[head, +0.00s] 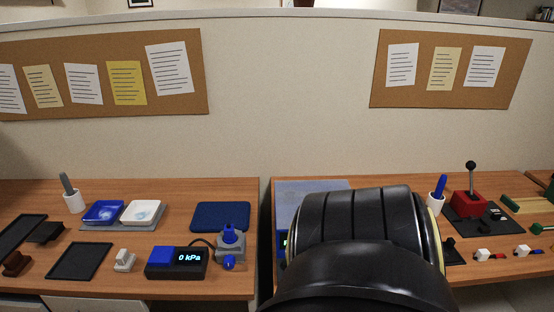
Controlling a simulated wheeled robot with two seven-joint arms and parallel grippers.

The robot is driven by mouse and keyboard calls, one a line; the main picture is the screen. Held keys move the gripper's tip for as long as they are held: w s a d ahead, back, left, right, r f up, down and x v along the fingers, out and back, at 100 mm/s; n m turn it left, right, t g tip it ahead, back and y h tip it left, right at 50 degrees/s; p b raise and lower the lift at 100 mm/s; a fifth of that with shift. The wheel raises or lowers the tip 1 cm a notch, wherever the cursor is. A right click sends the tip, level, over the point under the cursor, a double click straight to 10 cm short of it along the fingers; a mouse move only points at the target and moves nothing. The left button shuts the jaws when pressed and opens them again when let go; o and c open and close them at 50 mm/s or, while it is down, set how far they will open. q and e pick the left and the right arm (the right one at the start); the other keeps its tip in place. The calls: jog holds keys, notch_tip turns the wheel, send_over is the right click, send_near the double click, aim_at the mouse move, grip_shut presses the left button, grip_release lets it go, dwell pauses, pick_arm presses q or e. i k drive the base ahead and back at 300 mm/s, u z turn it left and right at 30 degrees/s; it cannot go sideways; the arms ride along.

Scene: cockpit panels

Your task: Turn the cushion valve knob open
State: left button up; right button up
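A grey valve block (232,251) stands at the right end of the left desk, with a blue knob (231,235) on top. A smaller blue round part (229,262) sits low on its front. A dark gauge box (190,262) beside it reads 0 kPa and has a blue block (160,258) at its left end. A cable runs between the box and the valve block. A flat dark blue cushion (220,216) lies just behind the valve. Neither gripper is in view, and nothing touches the valve.
A large black ribbed form close to the camera hides much of the right desk. A grey switch block (124,260), a black tray (80,260) and two dishes on a grey tray (149,226) lie left of the gauge. A gap separates the desks.

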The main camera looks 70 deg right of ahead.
aim_at(230, 261)
jog(key=k, duration=0.45)
jog(key=z, duration=0.7)
